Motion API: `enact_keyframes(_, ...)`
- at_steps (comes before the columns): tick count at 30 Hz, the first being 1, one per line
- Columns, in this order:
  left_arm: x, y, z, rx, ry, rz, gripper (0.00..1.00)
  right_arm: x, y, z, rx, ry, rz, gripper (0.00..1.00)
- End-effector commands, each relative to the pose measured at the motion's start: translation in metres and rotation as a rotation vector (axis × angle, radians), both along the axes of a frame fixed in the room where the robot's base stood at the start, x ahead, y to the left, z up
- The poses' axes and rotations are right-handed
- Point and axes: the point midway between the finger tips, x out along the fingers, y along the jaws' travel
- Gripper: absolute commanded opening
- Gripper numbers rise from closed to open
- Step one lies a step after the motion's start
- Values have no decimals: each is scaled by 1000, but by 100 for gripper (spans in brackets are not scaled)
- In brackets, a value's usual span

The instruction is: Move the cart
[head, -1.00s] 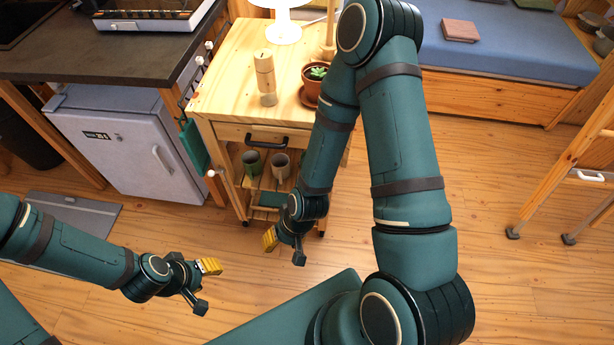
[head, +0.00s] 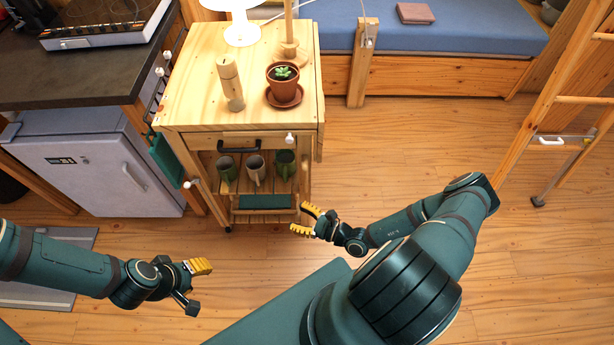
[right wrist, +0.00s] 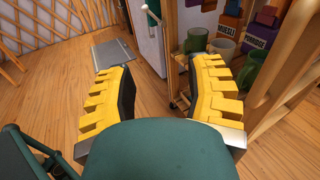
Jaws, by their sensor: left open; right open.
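The wooden cart (head: 190,105) stands in the upper middle of the head view, with a dark handle (head: 239,147) on its drawer front. Several mugs (head: 255,168) sit on the shelf below. My right gripper (head: 303,220) is open and empty, just in front of the cart's lower right corner. In the right wrist view its yellow fingers (right wrist: 160,95) are apart, with mugs beyond the right finger. My left gripper (head: 199,284) is open and empty, low over the floor left of centre.
A grey fridge (head: 95,175) under a dark counter (head: 90,65) stands left of the cart. A blue bench (head: 470,35) lies behind. A wooden ladder (head: 550,100) stands at the right. Wooden floor (head: 420,130) is open right of the cart.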

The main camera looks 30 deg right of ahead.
Motion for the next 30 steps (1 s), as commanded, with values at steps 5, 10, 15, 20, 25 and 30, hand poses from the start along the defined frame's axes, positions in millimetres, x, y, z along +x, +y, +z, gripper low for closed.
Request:
enact_keyframes(5, 1, 0, 2, 0, -1, 1, 47, -5, -75, -20, 58, -18, -377, 52)
enact_keyframes(10, 1, 0, 2, 0, -2, 2, 47, -10, -102, -28, 65, -26, -508, 52)
enact_keyframes(15, 0, 0, 0, 0, 0, 0, 47, 5, -103, -28, 66, -29, -513, 52)
enact_keyframes(20, -1, 0, -4, 0, 2, -2, 47, 34, -101, -28, 67, -29, -511, 52)
enact_keyframes(25, -3, 0, -9, -2, 6, -4, 47, 68, -99, -29, 66, -28, -508, 52)
enact_keyframes(30, -4, -1, -14, -2, 8, -6, 47, 98, -98, -29, 66, -28, -509, 52)
